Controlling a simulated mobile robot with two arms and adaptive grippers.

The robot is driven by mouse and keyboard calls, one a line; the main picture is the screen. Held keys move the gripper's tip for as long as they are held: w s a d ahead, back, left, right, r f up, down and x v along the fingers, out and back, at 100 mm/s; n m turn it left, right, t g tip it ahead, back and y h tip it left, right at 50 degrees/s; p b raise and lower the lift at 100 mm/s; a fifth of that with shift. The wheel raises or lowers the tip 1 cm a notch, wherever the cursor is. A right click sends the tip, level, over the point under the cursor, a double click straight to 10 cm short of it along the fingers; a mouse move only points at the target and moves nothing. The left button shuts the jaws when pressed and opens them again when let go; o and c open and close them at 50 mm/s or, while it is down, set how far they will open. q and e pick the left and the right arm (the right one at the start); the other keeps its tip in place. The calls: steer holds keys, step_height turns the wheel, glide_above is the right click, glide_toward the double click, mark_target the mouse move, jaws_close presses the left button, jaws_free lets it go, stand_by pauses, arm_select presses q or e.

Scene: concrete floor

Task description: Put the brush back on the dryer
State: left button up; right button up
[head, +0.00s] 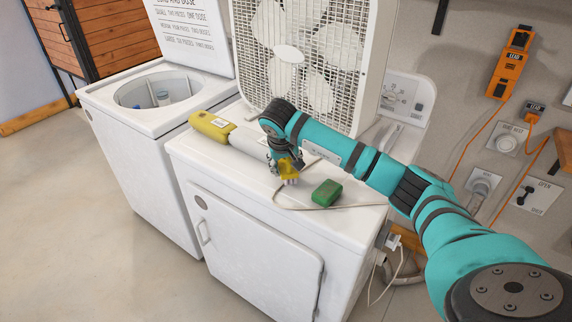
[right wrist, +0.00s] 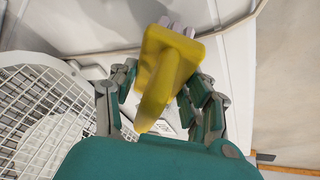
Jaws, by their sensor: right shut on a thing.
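The brush (head: 289,168) has a yellow body and short white bristles. My right gripper (head: 283,161) is shut on it, over the top of the white dryer (head: 250,232). The bristles point down, close to the dryer top; I cannot tell whether they touch it. In the right wrist view, the yellow brush (right wrist: 163,72) sits between the fingers of my right gripper (right wrist: 160,88), with the bristles at the far end. My left gripper is not in view.
A green block (head: 327,193) lies on the dryer right of the brush. A yellow-and-white roll (head: 212,125) lies to the left. A white box fan (head: 338,80) stands behind. An open washer (head: 115,105) stands left.

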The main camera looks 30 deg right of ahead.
steer(key=shift+f, duration=0.75)
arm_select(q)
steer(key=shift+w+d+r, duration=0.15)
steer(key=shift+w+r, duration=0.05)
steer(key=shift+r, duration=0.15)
